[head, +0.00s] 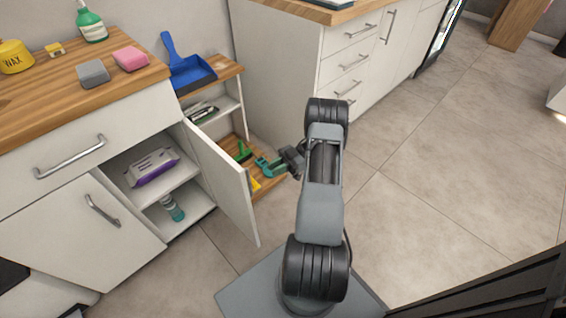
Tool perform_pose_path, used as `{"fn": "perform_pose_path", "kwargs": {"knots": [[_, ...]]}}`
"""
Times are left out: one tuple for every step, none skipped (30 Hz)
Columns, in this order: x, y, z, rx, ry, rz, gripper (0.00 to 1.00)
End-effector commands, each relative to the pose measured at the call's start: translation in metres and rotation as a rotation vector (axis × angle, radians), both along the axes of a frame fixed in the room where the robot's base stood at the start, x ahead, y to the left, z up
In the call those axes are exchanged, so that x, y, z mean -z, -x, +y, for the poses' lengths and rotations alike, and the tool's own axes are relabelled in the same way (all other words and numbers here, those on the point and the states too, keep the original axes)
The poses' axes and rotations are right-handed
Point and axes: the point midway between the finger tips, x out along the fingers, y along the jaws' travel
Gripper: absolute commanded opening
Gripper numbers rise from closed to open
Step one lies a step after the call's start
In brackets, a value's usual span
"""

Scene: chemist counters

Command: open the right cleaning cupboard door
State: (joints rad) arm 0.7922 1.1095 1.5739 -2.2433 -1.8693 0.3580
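The right cleaning cupboard door (225,180) stands swung wide open, out from the cupboard front, hinged at its right side. Its handle is not clearly visible. The cupboard inside (185,200) shows through the opening. The left door (65,235) is closed, with a metal handle (103,210).
Inside the cupboard are a purple-and-white pack (152,167) and a teal bottle (172,208). A wooden-topped shelf unit (228,72) holds a blue dustpan (190,72). White drawers (350,62) stand behind my arm. The floor (440,170) at right is clear.

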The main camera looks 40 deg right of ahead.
Motion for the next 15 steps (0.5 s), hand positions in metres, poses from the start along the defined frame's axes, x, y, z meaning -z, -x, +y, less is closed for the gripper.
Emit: {"fn": "perform_pose_path", "kwargs": {"knots": [[0.0, 0.001, -0.008, 0.002, 0.001, -0.001, 0.21], [0.0, 0.001, -0.012, 0.001, 0.001, -0.001, 0.21], [0.0, 0.001, -0.016, 0.001, 0.0, -0.001, 0.21], [0.0, 0.001, -0.02, 0.001, 0.001, -0.001, 0.21], [0.0, 0.001, -0.023, 0.001, 0.001, 0.0, 0.21], [0.0, 0.001, -0.026, 0.001, 0.001, 0.0, 0.21], [0.0, 0.002, -0.028, 0.0, 0.001, -0.001, 0.21], [0.0, 0.002, -0.029, 0.0, 0.0, 0.0, 0.21], [0.0, 0.002, -0.031, 0.0, 0.0, 0.0, 0.21], [0.0, 0.002, -0.032, 0.0, -0.001, 0.0, 0.21], [0.0, 0.002, -0.033, 0.0, -0.001, 0.0, 0.21], [0.0, 0.002, -0.033, 0.0, 0.0, 0.0, 0.21], [0.0, 0.002, -0.034, 0.0, 0.0, 0.0, 0.21], [0.0, 0.002, -0.034, 0.0, 0.0, 0.0, 0.21], [0.0, 0.002, -0.034, 0.0, 0.0, 0.0, 0.21]]}}
